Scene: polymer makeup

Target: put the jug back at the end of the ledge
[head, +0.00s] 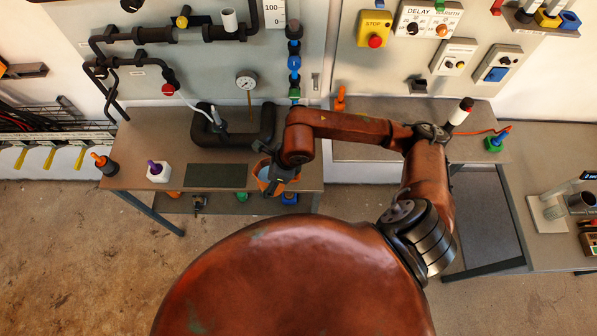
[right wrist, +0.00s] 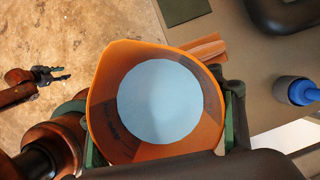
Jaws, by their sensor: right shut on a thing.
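The orange jug (head: 264,174) holds pale blue liquid and is in my right gripper (head: 284,172) near the front right of the brown ledge (head: 160,133). In the right wrist view I look down into the jug (right wrist: 103,92), with its round liquid surface and its orange handle at the upper right. The fingers of my right gripper (right wrist: 165,135) are shut on the jug, one on each side. I cannot tell whether its base touches the ledge. My left gripper (right wrist: 52,73) shows small over the floor in the right wrist view, apparently open and empty.
A dark mat (head: 216,176) lies on the ledge left of the jug. A white purple-topped bottle (head: 158,171) and a dark orange-topped bottle (head: 104,164) stand farther left. Black pipework (head: 233,131) sits behind. A blue-topped item (right wrist: 298,91) is at the right in the wrist view.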

